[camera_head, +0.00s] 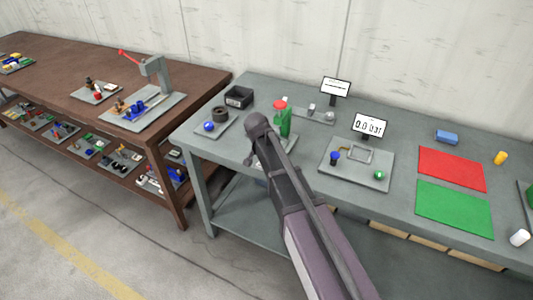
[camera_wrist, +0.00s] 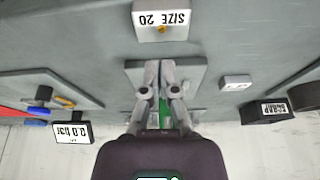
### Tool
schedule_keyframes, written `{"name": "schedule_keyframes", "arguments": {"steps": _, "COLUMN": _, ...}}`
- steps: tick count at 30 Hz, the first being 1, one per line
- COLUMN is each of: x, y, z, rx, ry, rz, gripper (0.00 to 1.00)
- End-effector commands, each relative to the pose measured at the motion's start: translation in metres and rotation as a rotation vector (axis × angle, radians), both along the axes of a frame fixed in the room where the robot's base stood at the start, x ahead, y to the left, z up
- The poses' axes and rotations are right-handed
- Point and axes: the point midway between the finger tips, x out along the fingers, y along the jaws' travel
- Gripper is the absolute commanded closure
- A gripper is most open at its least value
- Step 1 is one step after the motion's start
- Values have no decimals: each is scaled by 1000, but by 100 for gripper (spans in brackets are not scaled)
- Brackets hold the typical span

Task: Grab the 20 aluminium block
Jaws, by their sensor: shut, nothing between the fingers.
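A pale block lettered "SIZE 20" (camera_wrist: 161,18) sits on the grey bench at the top middle of the wrist view, its lettering upside down. I cannot make it out in the head view, where my arm covers part of the bench. My gripper (camera_wrist: 159,64) is shut and empty in the wrist view. Its fingertips point toward the "SIZE 20" block, with a clear gap in the picture between them. In the head view my arm hides most of the gripper.
A green bottle with a red cap (camera_head: 281,118) stands close to my arm; its green also shows behind my fingers. A black bin (camera_head: 238,97) is at the back left. Red (camera_head: 452,169) and green mats lie farther right.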

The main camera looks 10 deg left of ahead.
Motion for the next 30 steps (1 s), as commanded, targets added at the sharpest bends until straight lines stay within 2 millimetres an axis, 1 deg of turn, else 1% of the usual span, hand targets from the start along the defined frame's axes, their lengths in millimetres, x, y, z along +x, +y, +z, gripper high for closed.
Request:
{"name": "schedule_keyframes", "arguments": {"steps": 1, "x": -1, "y": 0, "z": 9, "rx": 0, "ry": 0, "rz": 0, "gripper": 100}}
{"name": "schedule_keyframes", "arguments": {"steps": 18, "x": -12, "y": 5, "z": 55, "rx": -1, "ry": 0, "rz": -1, "gripper": 100}}
{"name": "schedule_keyframes", "arguments": {"steps": 24, "x": -14, "y": 6, "z": 64, "rx": 0, "ry": 0, "rz": -2, "gripper": 100}}
{"name": "schedule_keyframes", "arguments": {"steps": 30, "x": -15, "y": 6, "z": 67, "rx": -1, "ry": 0, "rz": -4, "gripper": 100}}
